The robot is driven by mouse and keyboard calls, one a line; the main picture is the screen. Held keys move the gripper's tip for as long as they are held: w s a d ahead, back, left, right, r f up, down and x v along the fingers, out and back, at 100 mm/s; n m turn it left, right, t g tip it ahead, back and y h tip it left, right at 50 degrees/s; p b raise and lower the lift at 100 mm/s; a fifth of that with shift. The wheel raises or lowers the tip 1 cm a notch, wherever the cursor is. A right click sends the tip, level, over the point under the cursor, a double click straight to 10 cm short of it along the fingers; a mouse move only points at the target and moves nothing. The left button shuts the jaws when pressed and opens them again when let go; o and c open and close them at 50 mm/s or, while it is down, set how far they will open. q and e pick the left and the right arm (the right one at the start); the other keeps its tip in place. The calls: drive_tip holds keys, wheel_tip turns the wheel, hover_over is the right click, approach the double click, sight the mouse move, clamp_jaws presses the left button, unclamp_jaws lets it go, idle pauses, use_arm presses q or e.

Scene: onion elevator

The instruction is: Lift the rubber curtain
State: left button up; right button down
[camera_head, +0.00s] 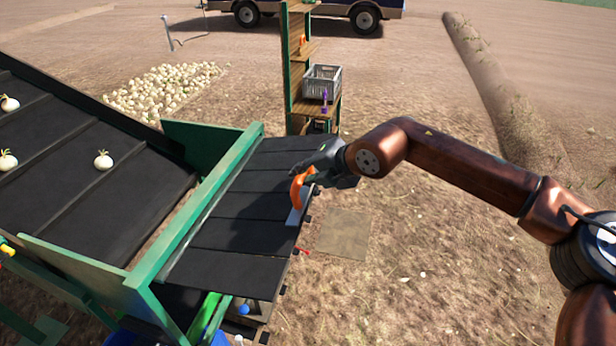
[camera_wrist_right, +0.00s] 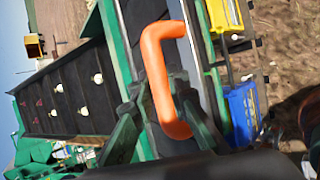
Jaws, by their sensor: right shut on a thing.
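The black rubber curtain (camera_head: 235,205) hangs in broad strips beside the green frame of the onion elevator, in the middle of the head view. An orange handle (camera_head: 299,190) sits on a pale plate at the curtain's right edge. My right gripper (camera_head: 314,177) is at this handle and shut on it. In the right wrist view the orange handle (camera_wrist_right: 158,80) passes between the two fingers of the gripper (camera_wrist_right: 160,105). The fingers partly hide its lower end. My left gripper is in neither view.
The elevator belt (camera_head: 70,165) carries a few onions at left. A shelf (camera_head: 294,75) with a grey crate (camera_head: 322,82) stands behind. The wrist view shows a yellow crate (camera_wrist_right: 222,15) and a blue crate (camera_wrist_right: 243,112) near the handle. Bare soil lies open at right.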

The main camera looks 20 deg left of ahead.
drive_tip(key=shift+s+a, duration=0.2)
drive_tip(key=shift+s, duration=0.1)
drive_tip(key=c, duration=2.3)
unclamp_jaws()
drive_tip(key=shift+c, duration=0.2)
drive_tip(key=o, duration=0.5)
drive_tip(key=shift+a, duration=0.3)
drive_tip(key=shift+c, duration=0.2)
drive_tip(key=shift+o, duration=0.2)
drive_tip(key=shift+w+d, duration=0.2)
drive_tip(key=shift+d, duration=0.2)
drive_tip(key=shift+s+d+r, duration=0.15)
drive_tip(key=shift+d+r, duration=0.1)
drive_tip(key=shift+r, duration=0.1)
drive_tip(key=v, duration=1.1)
drive_tip(key=shift+f, duration=0.15)
